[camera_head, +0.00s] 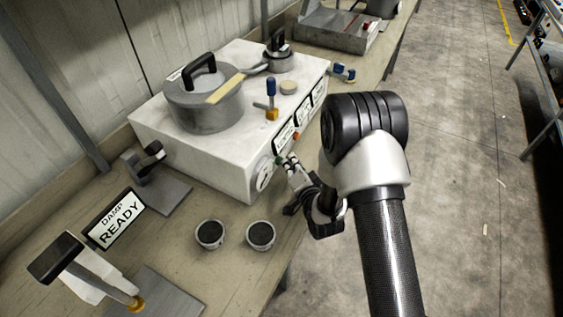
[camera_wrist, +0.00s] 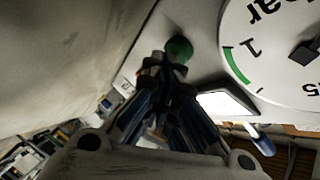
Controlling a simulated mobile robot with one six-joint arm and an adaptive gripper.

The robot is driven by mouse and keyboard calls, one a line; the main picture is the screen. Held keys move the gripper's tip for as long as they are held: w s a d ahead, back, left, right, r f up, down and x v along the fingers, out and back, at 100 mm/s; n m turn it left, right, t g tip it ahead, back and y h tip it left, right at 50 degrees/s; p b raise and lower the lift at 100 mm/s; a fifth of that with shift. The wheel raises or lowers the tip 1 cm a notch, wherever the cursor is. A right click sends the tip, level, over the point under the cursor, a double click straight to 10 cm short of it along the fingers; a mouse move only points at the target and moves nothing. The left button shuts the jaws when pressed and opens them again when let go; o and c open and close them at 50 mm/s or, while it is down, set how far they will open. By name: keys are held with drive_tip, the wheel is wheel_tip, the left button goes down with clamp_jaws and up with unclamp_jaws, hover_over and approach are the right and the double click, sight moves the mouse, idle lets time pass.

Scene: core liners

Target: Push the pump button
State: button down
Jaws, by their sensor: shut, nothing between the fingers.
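A green button (camera_head: 279,160) sits on the front face of a white box (camera_head: 215,160), next to a round dial gauge (camera_head: 263,178). In the wrist view the green button (camera_wrist: 179,48) shows just past the fingertips, beside the large gauge face (camera_wrist: 275,50) marked "bar". My gripper (camera_head: 288,163) is shut and empty, with its tips at the green button. In the wrist view the tips of my gripper (camera_wrist: 163,68) overlap the button's lower edge. I cannot tell whether they touch it. An orange-red button (camera_head: 297,136) sits farther right on the same face.
A lidded grey pot (camera_head: 203,105), a small pot (camera_head: 277,62) and a blue-handled valve (camera_head: 271,100) stand on the box. Two round dark-topped cups (camera_head: 210,234) (camera_head: 260,235) and a "DAMP READY" sign (camera_head: 116,219) stand on the bench. Open floor lies to the right.

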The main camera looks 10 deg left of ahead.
drive_tip(key=shift+w+a, duration=0.1)
drive_tip(key=shift+a, duration=0.25)
drive_tip(key=shift+d, duration=0.1)
drive_tip(key=shift+d+b, duration=0.3)
drive_tip(key=shift+b, duration=0.1)
drive_tip(key=shift+s+d+b, duration=0.1)
drive_tip(key=shift+s+d, duration=0.3)
drive_tip(key=shift+d, duration=0.55)
drive_tip(key=shift+s+d+b, duration=0.15)
drive_tip(key=shift+s+d, duration=0.2)
drive_tip(key=shift+d, duration=0.6)
drive_tip(key=shift+s+d+b, duration=0.1)
drive_tip(key=shift+s+d, duration=0.3)
drive_tip(key=shift+d, duration=0.55)
